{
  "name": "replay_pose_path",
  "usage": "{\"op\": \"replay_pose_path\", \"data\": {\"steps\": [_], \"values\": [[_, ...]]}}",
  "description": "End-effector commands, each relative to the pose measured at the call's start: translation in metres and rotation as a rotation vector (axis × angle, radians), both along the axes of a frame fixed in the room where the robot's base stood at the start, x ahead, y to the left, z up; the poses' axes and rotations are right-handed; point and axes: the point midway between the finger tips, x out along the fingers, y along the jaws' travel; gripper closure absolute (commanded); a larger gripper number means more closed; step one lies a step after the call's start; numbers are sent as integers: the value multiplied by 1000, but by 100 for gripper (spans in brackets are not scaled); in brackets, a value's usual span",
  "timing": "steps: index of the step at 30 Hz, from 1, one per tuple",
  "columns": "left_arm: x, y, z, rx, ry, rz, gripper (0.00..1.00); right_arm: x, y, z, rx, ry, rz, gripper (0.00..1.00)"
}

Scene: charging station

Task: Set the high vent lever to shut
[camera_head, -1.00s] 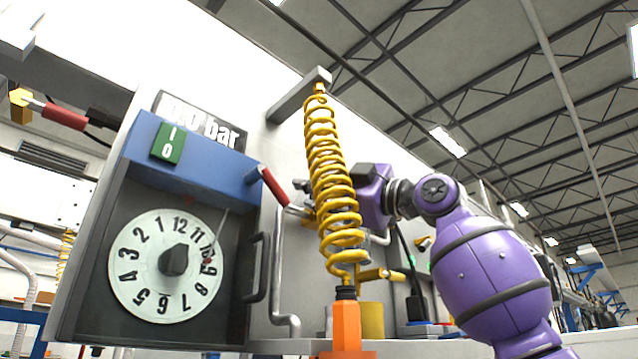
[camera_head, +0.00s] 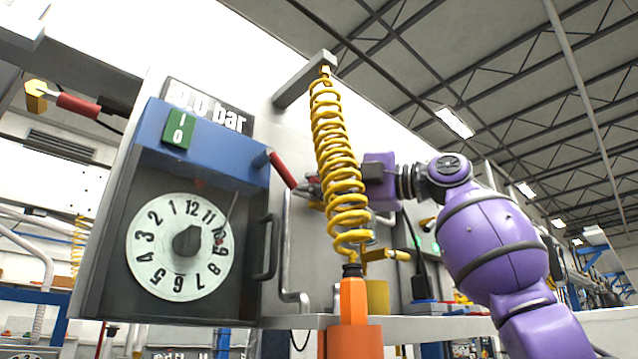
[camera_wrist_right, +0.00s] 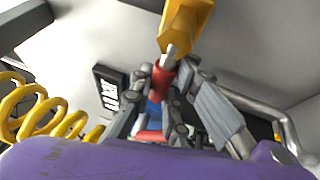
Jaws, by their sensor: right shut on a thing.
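A lever with a red handle (camera_head: 282,170) sticks out on the panel side, right of the blue-topped dial box. It slants up and to the left in the head view. In the right wrist view its red grip (camera_wrist_right: 158,80) joins a grey stem and a yellow body (camera_wrist_right: 186,22). My right gripper (camera_head: 308,187) is at the handle's lower end, partly hidden behind the yellow coil. In the right wrist view the gripper's fingers (camera_wrist_right: 160,92) are closed around the red grip. No label naming the lever is readable. My left gripper is not in view.
A yellow coiled hose (camera_head: 336,150) hangs in front of my right gripper, above an orange fitting (camera_head: 352,310). The dial box (camera_head: 105,240) stands to the left. Another red-handled lever (camera_head: 78,105) is at far left. A lower yellow valve (camera_head: 385,255) sits under my wrist.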

Motion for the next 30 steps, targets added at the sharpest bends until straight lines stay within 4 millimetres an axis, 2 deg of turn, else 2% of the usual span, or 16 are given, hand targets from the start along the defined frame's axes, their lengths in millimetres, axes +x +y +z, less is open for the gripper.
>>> {"op": "replay_pose_path", "data": {"steps": [10,11,15,25,30], "values": [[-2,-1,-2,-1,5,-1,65,0,0,0,-3,-2,0,100],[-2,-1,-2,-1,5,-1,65,0,0,0,-3,-1,0,81],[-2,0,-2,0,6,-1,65,0,0,0,-3,-1,0,66],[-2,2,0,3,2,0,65,-1,-3,-1,-1,0,-1,66],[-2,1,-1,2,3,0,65,-11,-23,-5,-1,-3,-4,66]]}}
